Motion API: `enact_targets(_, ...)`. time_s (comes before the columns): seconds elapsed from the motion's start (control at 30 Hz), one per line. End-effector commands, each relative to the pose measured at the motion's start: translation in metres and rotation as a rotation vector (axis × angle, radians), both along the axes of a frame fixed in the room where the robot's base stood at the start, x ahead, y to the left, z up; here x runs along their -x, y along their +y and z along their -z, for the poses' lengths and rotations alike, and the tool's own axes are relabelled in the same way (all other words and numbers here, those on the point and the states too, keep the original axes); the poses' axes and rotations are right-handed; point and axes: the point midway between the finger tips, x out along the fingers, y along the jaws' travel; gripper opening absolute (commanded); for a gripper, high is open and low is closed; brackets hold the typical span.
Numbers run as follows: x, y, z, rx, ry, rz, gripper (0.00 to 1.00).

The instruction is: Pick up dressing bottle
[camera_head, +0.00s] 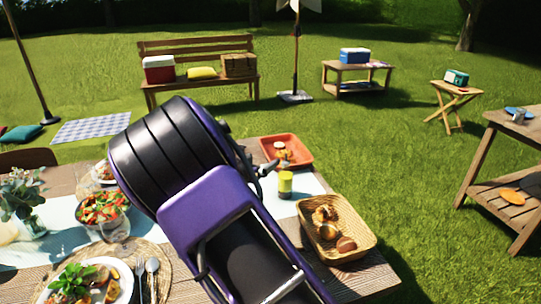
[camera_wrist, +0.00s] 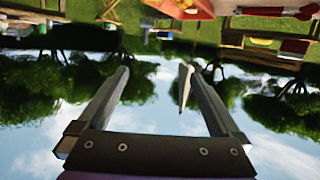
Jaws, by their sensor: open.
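A small yellow-green container (camera_head: 285,185) stands upright on the table's pale runner; it may be the dressing bottle, but I cannot tell for sure. My arm covers the middle of the table in the head view and may hide other things. My gripper is mostly hidden behind my arm there; grey parts of it show just left of the container. In the wrist view my gripper (camera_wrist: 157,82) is open, with nothing between its fingers. That view is upside down, with trees and sky behind the fingers.
An orange tray (camera_head: 301,160) with small items lies beyond the container; it also shows in the wrist view (camera_wrist: 222,7). A wicker basket (camera_head: 357,240) of bread sits at right. A salad bowl (camera_head: 105,221), a plate (camera_head: 123,297) and a vase (camera_head: 33,226) stand at left.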

Motion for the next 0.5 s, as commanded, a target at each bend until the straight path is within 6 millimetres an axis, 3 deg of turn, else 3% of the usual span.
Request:
enact_targets(0.03, 0.013, -0.007, 0.033, -0.027, 0.028, 0.036, 1.0)
enact_targets(0.13, 0.032, -0.014, 0.073, -0.072, 0.057, 0.085, 1.0)
enact_targets(0.27, 0.037, -0.022, 0.095, -0.097, 0.066, 0.113, 1.0)
enact_targets(0.5, 0.0, -0.046, 0.113, -0.098, 0.065, 0.114, 1.0)
